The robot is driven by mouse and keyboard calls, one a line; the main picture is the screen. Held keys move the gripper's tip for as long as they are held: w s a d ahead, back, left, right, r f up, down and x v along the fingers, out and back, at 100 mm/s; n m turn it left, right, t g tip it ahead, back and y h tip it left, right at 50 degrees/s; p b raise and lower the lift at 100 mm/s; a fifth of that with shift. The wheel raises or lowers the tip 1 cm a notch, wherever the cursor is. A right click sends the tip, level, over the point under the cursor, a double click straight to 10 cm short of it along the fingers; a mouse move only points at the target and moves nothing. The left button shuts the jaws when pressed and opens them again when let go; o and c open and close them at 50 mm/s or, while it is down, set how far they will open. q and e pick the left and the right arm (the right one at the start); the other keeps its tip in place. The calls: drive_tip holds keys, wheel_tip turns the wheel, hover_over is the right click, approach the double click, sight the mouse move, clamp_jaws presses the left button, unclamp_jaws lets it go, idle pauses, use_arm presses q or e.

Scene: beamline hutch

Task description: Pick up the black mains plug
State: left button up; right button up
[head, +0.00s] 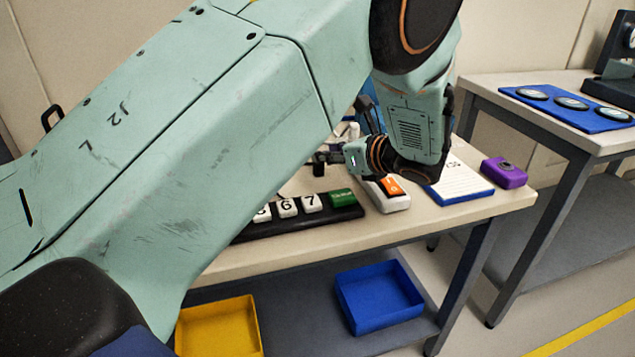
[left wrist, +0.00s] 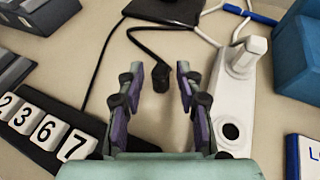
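The black mains plug (left wrist: 160,78) shows in the left wrist view, at the end of a black cable. It appears between the fingertips of my left gripper (left wrist: 160,85), with a gap on each side. The gripper is open and holds nothing. I cannot tell how far above or around the plug the fingers are. In the head view my left gripper (head: 328,158) is low over the table, partly hidden by my arm. A white socket strip (left wrist: 238,100) lies right of the fingers, with a white plug standing in it and one dark round socket free. My right gripper is out of view.
A black rail with number tiles (head: 290,222) lies along the table's front. A blue-edged sheet (head: 462,184) and a purple box (head: 504,172) are to the right. A yellow bin (head: 218,330) and a blue bin (head: 378,297) sit on the lower shelf.

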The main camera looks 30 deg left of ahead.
sight(310, 168)
use_arm(q)
drive_tip(key=shift+d+f+b, duration=0.15)
drive_tip(key=shift+f+b, duration=0.3)
drive_tip(key=shift+f, duration=0.45)
drive_tip(key=shift+w, duration=0.1)
drive_tip(key=b+x, duration=0.2)
drive_tip(key=x, duration=0.5)
drive_tip(key=shift+b, duration=0.35)
drive_tip(key=shift+a+f, duration=0.15)
drive_tip(key=shift+a, duration=0.4)
drive_tip(key=shift+d, duration=0.1)
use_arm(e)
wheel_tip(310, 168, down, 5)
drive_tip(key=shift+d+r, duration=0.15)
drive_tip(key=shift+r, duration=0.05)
use_arm(q)
clamp_jaws()
